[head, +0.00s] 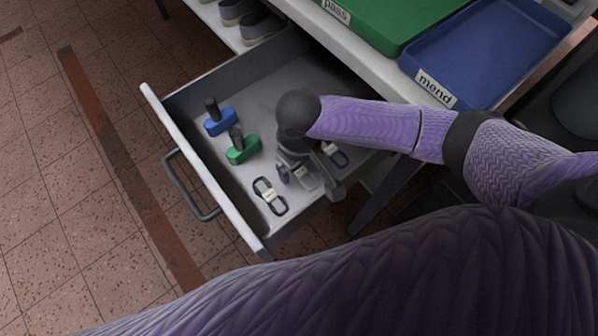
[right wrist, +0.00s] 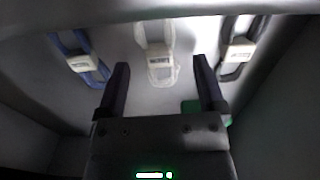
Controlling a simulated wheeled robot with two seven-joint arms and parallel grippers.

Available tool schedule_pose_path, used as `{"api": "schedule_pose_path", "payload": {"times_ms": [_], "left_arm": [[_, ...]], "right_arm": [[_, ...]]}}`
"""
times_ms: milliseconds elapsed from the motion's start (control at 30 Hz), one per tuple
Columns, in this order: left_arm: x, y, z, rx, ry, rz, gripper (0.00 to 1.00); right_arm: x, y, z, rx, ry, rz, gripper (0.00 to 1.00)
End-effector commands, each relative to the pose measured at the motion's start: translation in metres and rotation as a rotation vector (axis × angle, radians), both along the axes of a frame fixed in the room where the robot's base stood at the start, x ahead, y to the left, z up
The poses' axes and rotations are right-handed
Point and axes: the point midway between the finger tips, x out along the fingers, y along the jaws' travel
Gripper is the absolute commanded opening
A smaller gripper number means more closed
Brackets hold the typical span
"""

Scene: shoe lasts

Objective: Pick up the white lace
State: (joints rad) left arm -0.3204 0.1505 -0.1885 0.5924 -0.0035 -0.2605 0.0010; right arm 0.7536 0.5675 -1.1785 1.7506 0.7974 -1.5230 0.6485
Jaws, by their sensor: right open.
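The white lace (head: 306,179), a looped bundle with a pale label band, lies on the floor of the open drawer, partly hidden by my right gripper in the head view. In the right wrist view the white lace (right wrist: 158,52) lies ahead of the fingertips, between their lines. My right gripper (head: 309,183) is inside the drawer over the white lace, pointing down, its fingers apart and empty; its fingers also show in the right wrist view (right wrist: 161,66). My left gripper is not in view.
The drawer (head: 200,165) also holds a black lace (head: 269,196), a navy lace (head: 335,154), a blue-headed tool (head: 220,122) and a green-headed tool (head: 243,151). Drawer walls surround the gripper. Above stand a green tray (head: 400,20) and a blue tray (head: 485,50).

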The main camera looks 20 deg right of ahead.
Motion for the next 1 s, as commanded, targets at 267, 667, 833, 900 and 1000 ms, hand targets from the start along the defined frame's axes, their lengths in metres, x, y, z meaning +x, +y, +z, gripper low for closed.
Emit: {"api": "schedule_pose_path", "payload": {"times_ms": [267, 667, 833, 900, 1000], "left_arm": [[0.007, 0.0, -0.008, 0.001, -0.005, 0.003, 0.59], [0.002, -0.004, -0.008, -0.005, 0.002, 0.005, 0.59], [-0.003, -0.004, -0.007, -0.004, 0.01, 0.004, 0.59], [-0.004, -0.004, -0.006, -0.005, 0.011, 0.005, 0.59], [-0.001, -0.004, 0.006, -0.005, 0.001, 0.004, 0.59]], "right_arm": [[0.0, 0.0, -0.012, -0.001, -0.001, 0.0, 0.84], [0.0, 0.0, -0.012, -0.001, 0.0, 0.0, 0.0], [0.0, 0.0, -0.012, -0.001, 0.0, 0.0, 0.0], [0.0, 0.0, -0.01, -0.001, 0.0, 0.0, 0.0], [0.0, 0.0, 0.009, 0.001, -0.004, 0.0, 0.0]]}}
